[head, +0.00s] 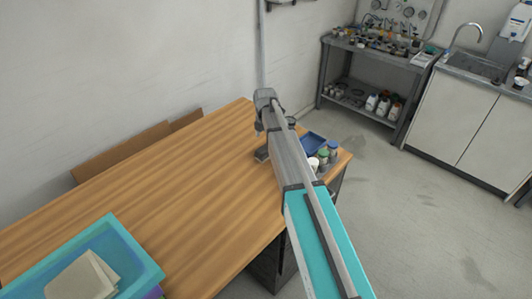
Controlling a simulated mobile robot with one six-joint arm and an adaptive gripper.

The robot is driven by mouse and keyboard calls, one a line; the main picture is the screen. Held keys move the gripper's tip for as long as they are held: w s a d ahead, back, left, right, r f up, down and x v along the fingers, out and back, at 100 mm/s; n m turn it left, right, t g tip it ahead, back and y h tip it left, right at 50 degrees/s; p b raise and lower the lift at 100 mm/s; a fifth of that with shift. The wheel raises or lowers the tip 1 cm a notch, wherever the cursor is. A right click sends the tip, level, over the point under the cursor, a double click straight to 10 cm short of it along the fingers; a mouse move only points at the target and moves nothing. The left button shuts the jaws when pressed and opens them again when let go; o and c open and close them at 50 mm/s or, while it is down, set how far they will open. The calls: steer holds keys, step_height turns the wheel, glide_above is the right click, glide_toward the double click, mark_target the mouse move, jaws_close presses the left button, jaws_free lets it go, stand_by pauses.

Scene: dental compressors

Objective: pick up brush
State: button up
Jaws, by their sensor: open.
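I cannot make out a brush anywhere in the head view. My arm reaches from the bottom right over the right end of the wooden table (170,195). My gripper (262,154) shows only as a small dark shape low over the far right part of the table, mostly hidden behind my arm. It is open, and I see nothing held in it. Whatever lies right behind or under my arm is hidden.
A teal bin (148,262) with beige cloths or pads (82,277) stands at the table's near left. Small bottles (328,154) and a blue tray (312,143) sit at its right end. The table's middle is clear. A shelf (372,82) and sink cabinet (455,115) stand beyond.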

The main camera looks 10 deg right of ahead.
mark_target(265, 147)
steer(key=shift+d+f+b, duration=0.1)
steer(key=shift+f+b, duration=2.3)
steer(key=shift+f, duration=0.1)
steer(key=shift+c, duration=0.2)
jaws_close()
steer(key=shift+r, duration=0.25)
step_height(265, 147, up, 2)
steer(key=p, duration=0.2)
steer(key=shift+r+p, duration=0.1)
steer(key=shift+p, duration=0.25)
steer(key=s+r+p, duration=1)
steer(key=s, duration=0.4)
steer(key=shift+r, duration=0.2)
